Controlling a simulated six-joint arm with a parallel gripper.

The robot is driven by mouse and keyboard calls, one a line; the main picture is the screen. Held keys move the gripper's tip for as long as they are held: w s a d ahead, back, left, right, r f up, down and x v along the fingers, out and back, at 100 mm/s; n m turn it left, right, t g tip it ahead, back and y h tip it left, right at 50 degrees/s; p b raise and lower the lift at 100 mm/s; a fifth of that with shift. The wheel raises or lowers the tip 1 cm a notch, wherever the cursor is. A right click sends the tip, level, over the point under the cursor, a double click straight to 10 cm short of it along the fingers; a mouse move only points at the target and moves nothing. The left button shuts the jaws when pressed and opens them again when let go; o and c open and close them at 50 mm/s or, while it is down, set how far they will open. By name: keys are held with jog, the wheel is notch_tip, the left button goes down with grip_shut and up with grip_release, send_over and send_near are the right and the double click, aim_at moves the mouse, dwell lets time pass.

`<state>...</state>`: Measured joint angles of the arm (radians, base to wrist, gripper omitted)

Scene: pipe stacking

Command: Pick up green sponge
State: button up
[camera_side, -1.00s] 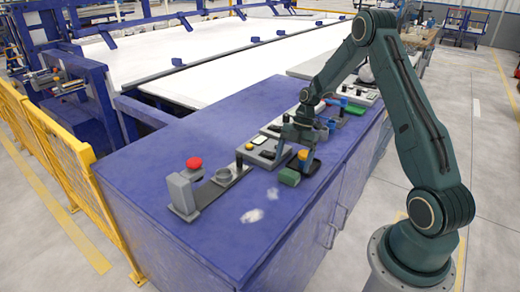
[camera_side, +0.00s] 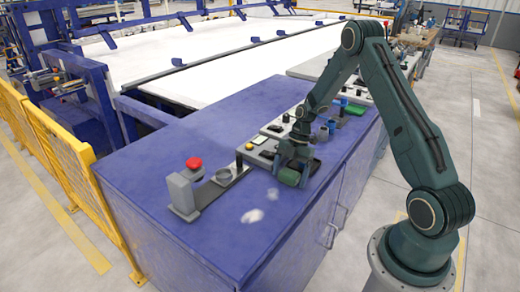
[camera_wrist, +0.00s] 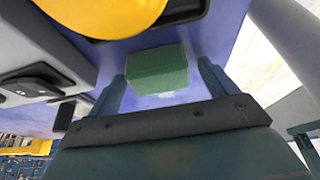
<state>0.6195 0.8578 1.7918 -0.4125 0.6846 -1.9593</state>
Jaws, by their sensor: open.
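The green sponge (camera_wrist: 157,70) is a block lying on the blue bench top. In the wrist view it sits between and just beyond the two fingers of my gripper (camera_wrist: 160,85), with a gap showing at each side. My gripper is open and nothing is held. In the side view my gripper (camera_side: 292,172) is low over the bench, right at the sponge (camera_side: 289,177), whose front part shows below the fingers. Whether the fingers touch the sponge cannot be told.
A yellow round part (camera_wrist: 105,15) is close beside the sponge. A grey panel (camera_side: 262,152) stands left of my gripper. A red button (camera_side: 194,163) on a grey fixture is farther left. Another green block (camera_side: 355,109) lies farther back.

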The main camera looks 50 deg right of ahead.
aim_at(290, 173)
jog(key=c, duration=1.1)
jog(key=shift+o, duration=0.2)
jog(key=shift+r, duration=0.1)
notch_tip(290, 173, up, 20)
dwell(0.5)
